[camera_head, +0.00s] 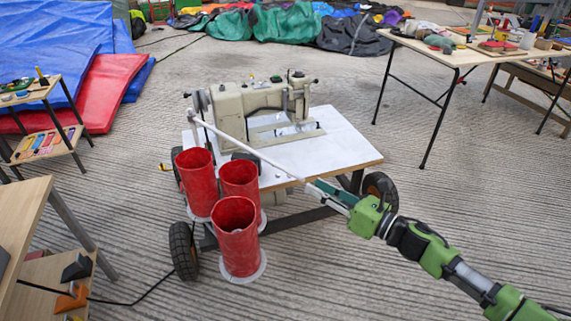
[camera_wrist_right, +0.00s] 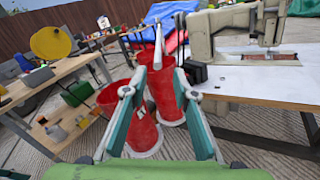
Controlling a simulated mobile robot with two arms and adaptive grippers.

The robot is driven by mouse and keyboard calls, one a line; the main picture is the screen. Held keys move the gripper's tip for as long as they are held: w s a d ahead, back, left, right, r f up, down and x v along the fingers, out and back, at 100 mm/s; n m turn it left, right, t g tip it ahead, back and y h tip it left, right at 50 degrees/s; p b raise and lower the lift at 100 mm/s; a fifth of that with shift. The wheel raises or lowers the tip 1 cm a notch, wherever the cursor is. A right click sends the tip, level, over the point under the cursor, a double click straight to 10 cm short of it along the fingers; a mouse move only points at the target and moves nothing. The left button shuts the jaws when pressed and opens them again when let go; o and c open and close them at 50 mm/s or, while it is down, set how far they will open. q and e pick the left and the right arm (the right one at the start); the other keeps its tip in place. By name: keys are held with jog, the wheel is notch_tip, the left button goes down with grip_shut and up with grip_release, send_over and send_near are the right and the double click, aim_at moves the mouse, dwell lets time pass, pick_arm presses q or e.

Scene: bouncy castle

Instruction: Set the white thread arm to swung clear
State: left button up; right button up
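The white thread arm (camera_head: 250,149) is a thin rod running from a post at the left of the sewing machine (camera_head: 262,100), over the red cylinders and across the white tabletop (camera_head: 345,145), to near its front edge. My right gripper (camera_head: 312,186) is at the rod's free end, beyond that edge. In the right wrist view, the thread arm (camera_wrist_right: 158,45) points toward my right gripper (camera_wrist_right: 160,72), its end between the spread fingertips. Gaps show on both sides, so the fingers look open; contact is not clear. My left gripper is not in view.
Three red cylinders (camera_head: 236,232) stand close together at the wheeled cart's left front. A wooden table (camera_head: 25,215) is at the left, a tool table (camera_head: 455,55) at the upper right. The floor (camera_head: 430,190) right of the cart is clear except for my arm.

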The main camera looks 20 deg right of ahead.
aim_at(279, 165)
jog(key=x, duration=1.2)
jog(key=shift+w+a+r, duration=0.15)
jog(key=shift+w+a, duration=0.05)
jog(key=shift+a, duration=0.05)
jog(key=shift+w+a, duration=0.3)
jog(key=shift+w, duration=0.15)
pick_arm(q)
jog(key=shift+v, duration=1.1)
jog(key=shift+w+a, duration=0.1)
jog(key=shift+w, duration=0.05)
pick_arm(e)
grip_shut()
